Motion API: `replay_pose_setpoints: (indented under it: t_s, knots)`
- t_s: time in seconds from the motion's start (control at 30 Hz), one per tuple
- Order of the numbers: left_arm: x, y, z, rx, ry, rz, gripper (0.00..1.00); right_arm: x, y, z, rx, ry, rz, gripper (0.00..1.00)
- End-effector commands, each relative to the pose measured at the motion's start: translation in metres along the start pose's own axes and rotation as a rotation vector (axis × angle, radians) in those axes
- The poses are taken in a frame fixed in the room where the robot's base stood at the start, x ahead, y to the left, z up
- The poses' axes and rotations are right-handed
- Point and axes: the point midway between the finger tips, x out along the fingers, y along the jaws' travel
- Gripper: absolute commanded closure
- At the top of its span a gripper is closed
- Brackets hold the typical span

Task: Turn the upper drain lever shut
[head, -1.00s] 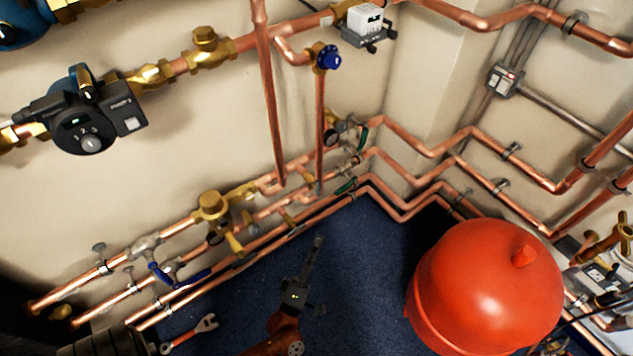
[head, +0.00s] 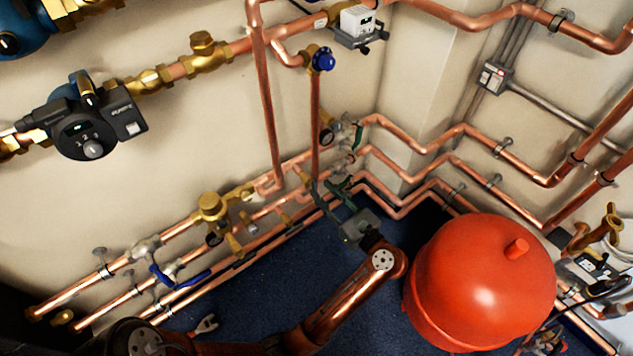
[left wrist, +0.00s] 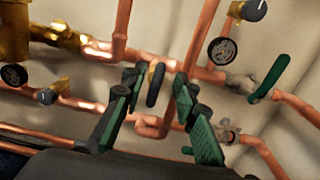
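Two green levers show at the right end of the pipe manifold. The upper green lever (head: 358,137) sits on the upper copper pipe by the wall corner, and it stands at an angle to that pipe in the left wrist view (left wrist: 269,79). The lower green lever is mostly hidden behind my left gripper. My left gripper (head: 330,184) is over the manifold, below and left of the upper lever and apart from it. In the left wrist view its two green-padded fingers (left wrist: 158,100) are spread, with nothing held. My right gripper is out of view.
Blue-handled valves (head: 165,275) are on the manifold's left part. A gauge (left wrist: 221,50) and copper pipes (left wrist: 152,124) lie beyond my left fingers. A large red tank (head: 480,285) stands right of my left arm. A wrench (head: 206,325) lies on the blue floor.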

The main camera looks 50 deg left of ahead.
Motion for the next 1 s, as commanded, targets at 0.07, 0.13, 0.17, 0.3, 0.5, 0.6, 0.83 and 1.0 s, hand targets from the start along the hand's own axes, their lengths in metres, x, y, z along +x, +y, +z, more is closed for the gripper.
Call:
replay_pose_setpoints:
  t_s: [0.07,0.13,0.17,0.3,0.5,0.6,0.83,1.0]
  knots:
    - [0.015,0.000,-0.004,0.002,-0.002,0.002,0.73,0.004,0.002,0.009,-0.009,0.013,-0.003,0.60]
    - [0.025,0.000,-0.004,0.003,-0.004,0.001,0.73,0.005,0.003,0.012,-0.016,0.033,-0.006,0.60]
    - [0.029,0.000,-0.004,0.003,-0.003,0.000,0.73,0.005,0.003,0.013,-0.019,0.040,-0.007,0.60]
    - [0.042,0.000,-0.002,0.004,-0.002,-0.001,0.73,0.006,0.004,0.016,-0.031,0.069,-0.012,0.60]
    - [0.047,0.000,0.001,0.001,-0.003,-0.001,0.73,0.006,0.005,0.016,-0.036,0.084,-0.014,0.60]
    - [0.047,0.000,0.001,0.001,-0.003,-0.001,0.73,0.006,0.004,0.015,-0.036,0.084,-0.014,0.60]
    - [0.047,0.000,0.001,0.002,-0.003,-0.001,0.84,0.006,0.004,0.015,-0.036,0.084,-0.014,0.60]
    - [0.047,0.000,0.000,0.002,-0.003,-0.001,0.96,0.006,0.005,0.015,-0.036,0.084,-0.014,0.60]
